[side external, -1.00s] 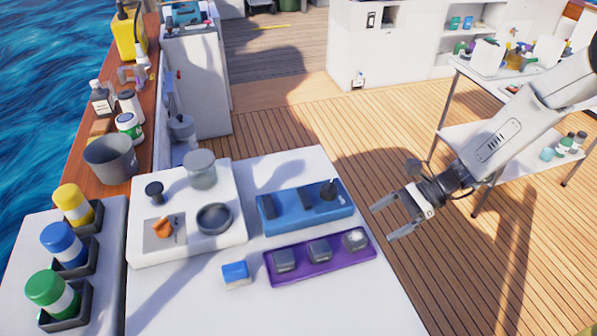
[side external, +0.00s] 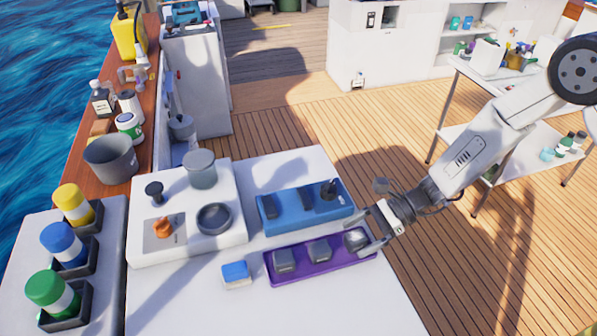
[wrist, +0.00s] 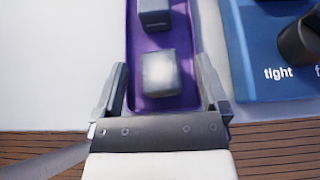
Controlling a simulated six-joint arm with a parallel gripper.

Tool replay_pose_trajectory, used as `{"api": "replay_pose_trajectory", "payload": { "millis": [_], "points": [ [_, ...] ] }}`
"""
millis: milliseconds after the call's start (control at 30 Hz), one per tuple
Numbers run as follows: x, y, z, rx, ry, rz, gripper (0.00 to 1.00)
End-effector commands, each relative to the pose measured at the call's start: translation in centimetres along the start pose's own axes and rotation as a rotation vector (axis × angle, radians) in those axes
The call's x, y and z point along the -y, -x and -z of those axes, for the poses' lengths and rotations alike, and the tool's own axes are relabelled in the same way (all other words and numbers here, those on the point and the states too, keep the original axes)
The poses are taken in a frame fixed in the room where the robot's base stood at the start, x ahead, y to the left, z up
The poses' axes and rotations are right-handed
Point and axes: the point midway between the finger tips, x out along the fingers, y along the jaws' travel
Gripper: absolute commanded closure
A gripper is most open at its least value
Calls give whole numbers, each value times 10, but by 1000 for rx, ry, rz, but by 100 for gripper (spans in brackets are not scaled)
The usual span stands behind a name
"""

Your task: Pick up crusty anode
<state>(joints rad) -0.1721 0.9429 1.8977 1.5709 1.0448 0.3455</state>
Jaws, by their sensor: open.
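The crusty anode (side external: 355,239) is a grey block with a whitish patch on top. It sits at the right end of the purple tray (side external: 301,268); in the wrist view it shows near the middle (wrist: 161,74). My gripper (side external: 364,234) is open at that end of the tray. In the wrist view its fingers (wrist: 161,88) lie to the left and right of the block, with a gap on each side. Two darker grey blocks, one in the middle (side external: 319,250) and one at the left (side external: 284,261), sit in the same tray.
A blue tray (side external: 285,223) with dark tools lies just behind the purple tray. A blue and white block (side external: 236,274) lies to its left. A white board (side external: 187,245) holds a jar, a dark bowl and an orange piece. The white tabletop in front is clear.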

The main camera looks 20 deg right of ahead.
Motion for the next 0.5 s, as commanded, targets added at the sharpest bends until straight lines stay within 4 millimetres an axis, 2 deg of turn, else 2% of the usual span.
{"api": "replay_pose_trajectory", "payload": {
  "millis": [467,500],
  "points": [
    [0,0,0,0,0,1,6],
    [0,0,0,0,0,1,12]
  ]
}}
